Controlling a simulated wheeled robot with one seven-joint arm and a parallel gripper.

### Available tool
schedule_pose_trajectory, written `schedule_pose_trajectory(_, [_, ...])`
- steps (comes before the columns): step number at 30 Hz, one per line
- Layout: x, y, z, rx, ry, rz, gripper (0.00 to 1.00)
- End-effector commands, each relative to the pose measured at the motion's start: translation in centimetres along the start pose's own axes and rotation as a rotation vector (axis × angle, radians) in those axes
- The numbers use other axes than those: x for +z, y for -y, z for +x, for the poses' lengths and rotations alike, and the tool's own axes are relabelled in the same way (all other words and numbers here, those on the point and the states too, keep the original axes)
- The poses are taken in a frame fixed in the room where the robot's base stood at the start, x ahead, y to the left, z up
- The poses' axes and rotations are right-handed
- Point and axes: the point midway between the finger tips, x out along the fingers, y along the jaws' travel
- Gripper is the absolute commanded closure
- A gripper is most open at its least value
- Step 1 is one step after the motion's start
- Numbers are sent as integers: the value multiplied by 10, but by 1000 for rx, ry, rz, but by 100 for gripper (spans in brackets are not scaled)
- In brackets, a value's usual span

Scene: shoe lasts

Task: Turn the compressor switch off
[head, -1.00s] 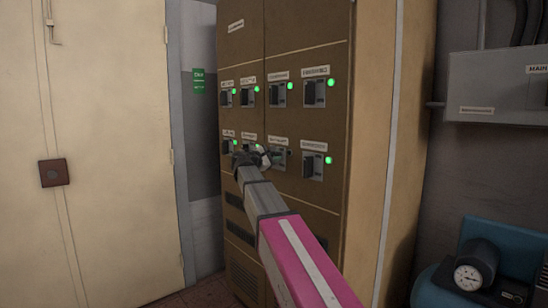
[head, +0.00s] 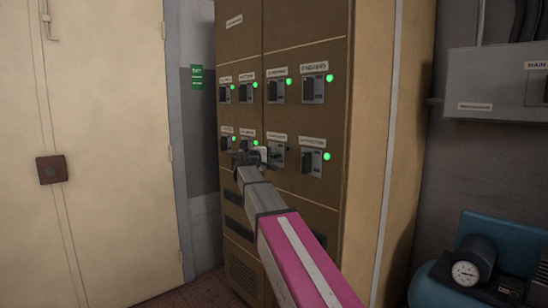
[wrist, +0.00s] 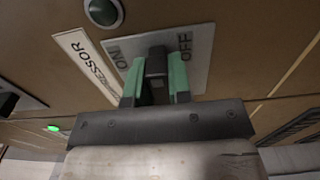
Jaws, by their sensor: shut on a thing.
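The compressor switch (wrist: 157,66) is a dark lever on a grey plate marked ON and OFF, beside a label (wrist: 84,62) whose visible part reads "PRESSOR". In the wrist view the lever sits between the two words; its exact setting is hard to tell. The round lamp (wrist: 104,12) by the label is dark. My gripper (wrist: 156,82) has its green fingers closed on both sides of the lever. In the head view my gripper (head: 252,158) is at the cabinet's lower row and covers part of the switches there.
The brown cabinet (head: 297,225) carries two rows of similar switches, most with lit green lamps. Close by is another lower-row switch (head: 312,163) on the right. A blue compressor tank with a gauge (head: 466,273) stands at lower right. Cream doors (head: 100,120) are at left.

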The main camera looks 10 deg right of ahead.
Motion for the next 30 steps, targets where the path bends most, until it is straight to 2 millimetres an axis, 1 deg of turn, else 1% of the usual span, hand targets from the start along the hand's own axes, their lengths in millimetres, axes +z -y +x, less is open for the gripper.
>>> schedule_pose_trajectory(16, [1,2,-1,-2,1,26,100])
schedule_pose_trajectory(17, [1,2,-1,-2,1,26,74])
schedule_pose_trajectory(18, [1,2,0,-2,1,26,61])
schedule_pose_trajectory(19, [1,1,0,-2,1,25,55])
schedule_pose_trajectory(27, [0,1,-1,-1,0,24,55])
schedule_pose_trajectory(30, [0,1,-6,-1,0,23,55])
